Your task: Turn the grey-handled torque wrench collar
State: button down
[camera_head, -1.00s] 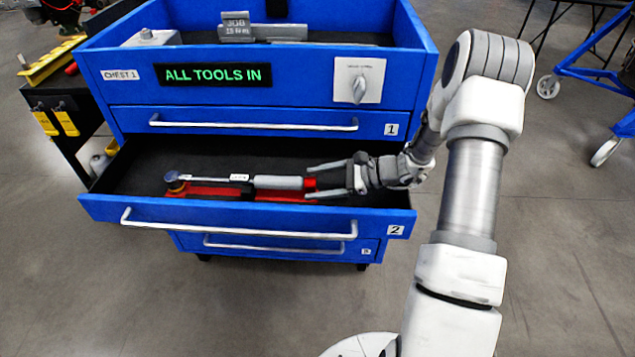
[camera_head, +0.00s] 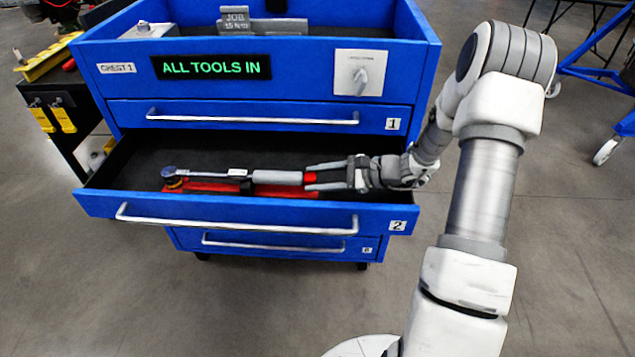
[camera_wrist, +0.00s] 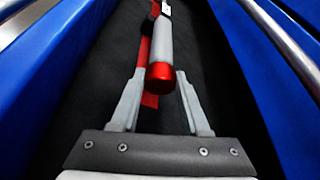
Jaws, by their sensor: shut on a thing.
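The torque wrench lies across open drawer 2 with its grey handle (camera_head: 278,177) toward the right and its round head (camera_head: 170,172) at the left. The red collar (camera_head: 309,179) is at the handle's right end; it also shows in the wrist view (camera_wrist: 160,76), below the grey handle (camera_wrist: 159,40). My gripper (camera_head: 312,177) reaches in from the right, one finger on each side of the collar, and is shut on it. In the wrist view my gripper (camera_wrist: 160,74) has its fingertips beside the collar; the exact contact is hard to see.
A red holder (camera_head: 210,187) lies under the wrench. The drawer front (camera_head: 250,212) and its bar handle stand close to my gripper.

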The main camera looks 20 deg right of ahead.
jog(key=n+b, duration=0.1)
jog(key=t+b, duration=0.1)
jog(key=b, duration=0.1)
jog(key=shift+s+f+n, duration=0.1)
jog(key=shift+f+n, duration=0.25)
jog(key=shift+n, duration=0.05)
jog(key=shift+r+n+t+b, duration=0.15)
jog(key=shift+n+t+b, duration=0.2)
jog(key=shift+b, duration=0.5)
jog(key=shift+r, duration=0.1)
jog(key=shift+c, duration=1.9)
grip_release()
jog(key=p+v, duration=0.2)
jog(key=v, duration=0.4)
jog(key=shift+r, duration=0.1)
jog(key=shift+s+d+r, duration=0.1)
jog(key=shift+s+d, duration=0.35)
jog(key=shift+d, duration=0.1)
